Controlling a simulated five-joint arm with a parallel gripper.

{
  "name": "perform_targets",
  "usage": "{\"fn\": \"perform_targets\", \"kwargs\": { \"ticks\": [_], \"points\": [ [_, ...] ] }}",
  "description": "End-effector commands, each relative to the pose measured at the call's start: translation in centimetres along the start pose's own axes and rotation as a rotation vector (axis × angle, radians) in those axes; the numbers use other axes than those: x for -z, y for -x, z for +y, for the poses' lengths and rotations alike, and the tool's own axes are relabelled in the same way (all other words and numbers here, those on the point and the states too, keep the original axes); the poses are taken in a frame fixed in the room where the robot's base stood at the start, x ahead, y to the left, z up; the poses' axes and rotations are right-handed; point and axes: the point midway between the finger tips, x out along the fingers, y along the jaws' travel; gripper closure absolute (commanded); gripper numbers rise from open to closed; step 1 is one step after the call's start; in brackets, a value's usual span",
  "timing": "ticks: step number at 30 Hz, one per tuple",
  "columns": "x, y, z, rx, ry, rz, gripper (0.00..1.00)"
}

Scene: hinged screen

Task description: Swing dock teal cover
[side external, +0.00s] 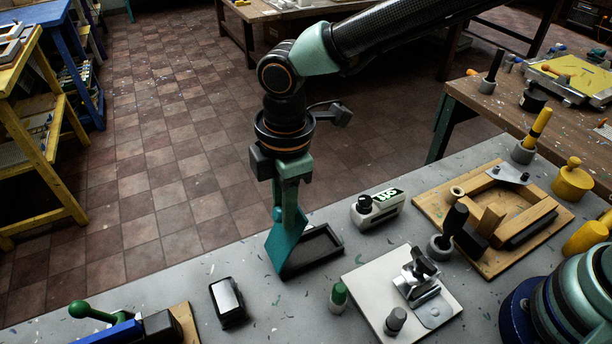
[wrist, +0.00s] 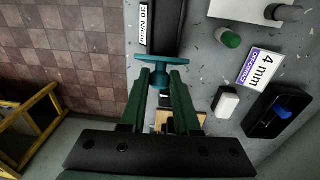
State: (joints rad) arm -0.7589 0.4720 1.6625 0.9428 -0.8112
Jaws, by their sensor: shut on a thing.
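The dock (side external: 325,255) is a dark open tray on the grey bench in the side view. Its teal cover (side external: 283,252) stands up steeply along the tray's left side, tilted, with the tray's inside showing to the right. My gripper (side external: 289,212) points down at the cover's top, with its green fingers against it. In the wrist view the cover (wrist: 161,59) shows as a narrow teal bar with a stem, and my gripper (wrist: 161,78) is shut on that stem. Part of the dark dock (wrist: 169,30) shows beyond it. The hinge itself is hard to make out.
A small black box (side external: 228,302) lies at left. Bare bench lies between.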

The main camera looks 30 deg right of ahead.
Motion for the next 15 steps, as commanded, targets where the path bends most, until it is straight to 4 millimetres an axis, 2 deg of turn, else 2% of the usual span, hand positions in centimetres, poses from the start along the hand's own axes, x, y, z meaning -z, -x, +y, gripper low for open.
{"fn": "perform_targets", "kwargs": {
  "ticks": [1,6,15],
  "points": [
    [-0.4,0.2,0.6,-0.013,-0.007,0.011,1.0],
    [-1.6,-0.1,0.5,-0.013,-0.006,0.009,1.0],
    [-2.1,-0.2,0.6,-0.015,-0.005,0.01,1.0]
  ]
}}
